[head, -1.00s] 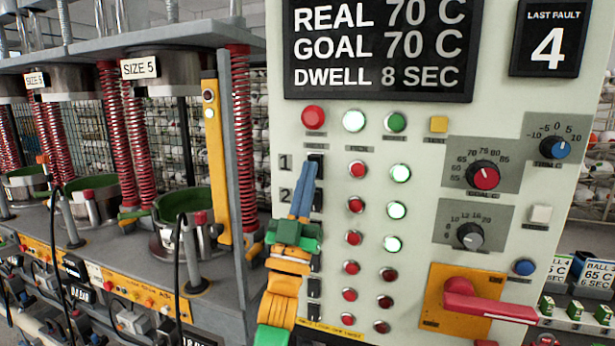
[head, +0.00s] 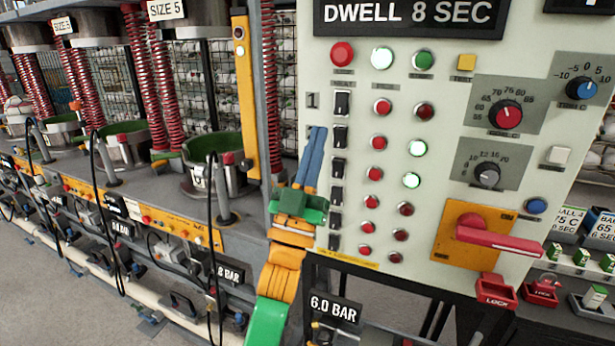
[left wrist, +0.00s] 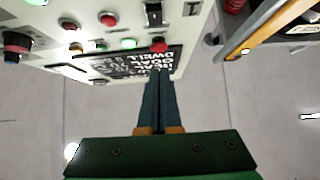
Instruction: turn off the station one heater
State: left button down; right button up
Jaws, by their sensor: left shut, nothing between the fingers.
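The station one heater rocker switch (head: 342,103) is the top black rocker on the pale control panel (head: 455,110), beside the label 1 (head: 313,100). Its row has a red lamp (head: 382,106) and a dark, unlit lamp (head: 424,110). My left gripper (head: 318,130) is shut and empty. Its blue fingertips show below the label 1 and left of the second rocker (head: 340,137). The gripper also shows in the left wrist view (left wrist: 160,72), its tips seen against the panel's black display (left wrist: 135,62). Whether they touch the panel I cannot tell. My right gripper is out of view.
A red lever handle (head: 500,239) juts out at the panel's lower right. Press stations with red springs (head: 145,80) stand to the left.

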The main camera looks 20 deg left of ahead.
pick_arm(q)
jog(key=w+d+f+g+b, duration=0.15)
jog(key=f+g, duration=0.35)
jog(key=f, duration=1.2)
jog(key=w+f+g+p, duration=0.15)
jog(key=f+g, duration=0.25)
jog(key=f, duration=1.2)
jog(key=s+f+m+g+b, duration=0.1)
jog(key=s+f+g, duration=0.2)
jog(key=f, duration=0.6)
jog(key=s+f+g, duration=0.2)
jog(key=s+f, duration=0.1)
jog(key=f, duration=0.5)
jog(key=s+a+f+g, duration=0.2)
jog(key=s+f+g, duration=0.5)
jog(key=s+f, duration=1.15)
jog(key=s+a+f+g, duration=0.1)
jog(key=s+f+g, duration=0.1)
jog(key=s, duration=0.8)
jog(key=s+a+f+m+g+y, duration=0.1)
jog(key=s+f+g, duration=0.2)
jog(key=s, duration=0.7)
jog(key=shift+a+f+g, duration=0.2)
jog(key=shift+f+g, duration=0.1)
jog(key=shift+g, duration=0.1)
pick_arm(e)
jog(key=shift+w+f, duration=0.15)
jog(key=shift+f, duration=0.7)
pick_arm(q)
jog(key=shift+w, duration=0.1)
